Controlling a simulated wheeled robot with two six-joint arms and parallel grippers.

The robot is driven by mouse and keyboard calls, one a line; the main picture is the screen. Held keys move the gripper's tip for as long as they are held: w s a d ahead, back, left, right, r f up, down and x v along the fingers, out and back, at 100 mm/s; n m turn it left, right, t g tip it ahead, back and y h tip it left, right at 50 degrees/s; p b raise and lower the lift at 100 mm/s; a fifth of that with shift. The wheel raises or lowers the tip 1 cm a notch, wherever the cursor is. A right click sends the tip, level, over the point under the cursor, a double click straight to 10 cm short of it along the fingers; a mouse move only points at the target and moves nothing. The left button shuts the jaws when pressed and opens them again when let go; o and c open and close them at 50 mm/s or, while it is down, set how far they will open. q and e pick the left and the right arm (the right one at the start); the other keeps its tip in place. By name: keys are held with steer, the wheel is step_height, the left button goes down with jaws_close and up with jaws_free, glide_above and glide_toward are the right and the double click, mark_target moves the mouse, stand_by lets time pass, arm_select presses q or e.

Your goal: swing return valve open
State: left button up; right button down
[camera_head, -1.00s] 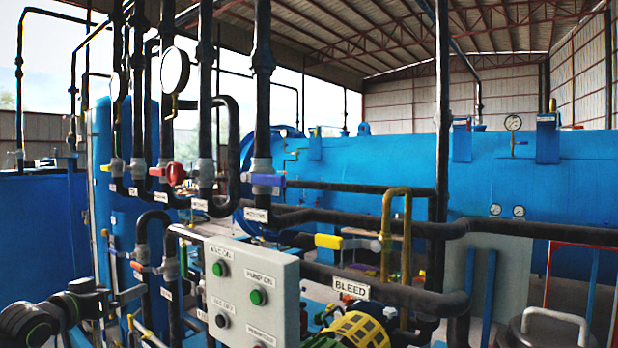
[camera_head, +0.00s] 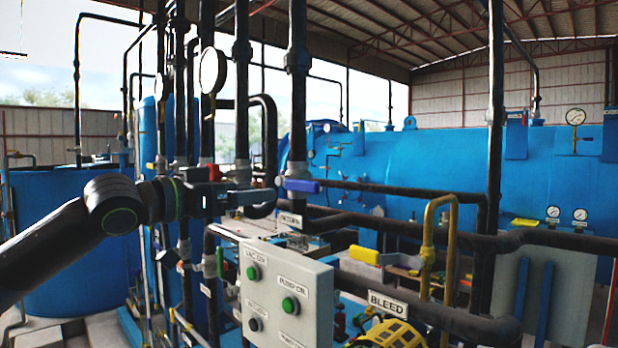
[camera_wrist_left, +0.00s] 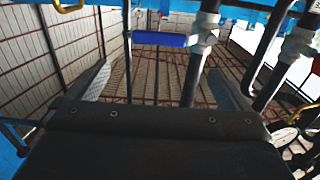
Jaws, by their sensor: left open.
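The valve with a blue lever (camera_head: 302,186) sits on a thick black vertical pipe, above a white tag (camera_head: 290,219) whose small print I cannot read surely. The lever lies level, across the pipe. My left gripper (camera_head: 262,198) comes in from the left, just short of this valve. In the left wrist view, which looks upside down, the blue lever (camera_wrist_left: 160,39) lies beyond the open, empty fingers (camera_wrist_left: 160,88), apart from them. The valve body (camera_wrist_left: 202,38) joins the lever's right end there. My right gripper is not in view.
A red valve handle (camera_head: 213,172) and black pipes stand close around my left gripper. A control box (camera_head: 285,290) with green buttons is below. A yellow-handled valve (camera_head: 364,255) is to the right, above the BLEED tag (camera_head: 388,303). A large blue vessel (camera_head: 400,155) lies behind.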

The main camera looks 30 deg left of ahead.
mark_target(298, 184)
arm_select(q)
steer(key=p+x, duration=0.4)
steer(key=x, duration=0.3)
steer(key=p+x, duration=0.3)
steer(key=x, duration=0.4)
steer(key=shift+w+d+r+p, duration=0.2)
steer(key=shift+w+d+p, duration=0.05)
steer(key=shift+w+p, duration=0.15)
steer(key=shift+w+d+f, duration=0.15)
steer(key=shift+w+d, duration=0.05)
steer(key=shift+w, duration=0.3)
steer(key=c, duration=1.2)
steer(key=shift+p, duration=0.3)
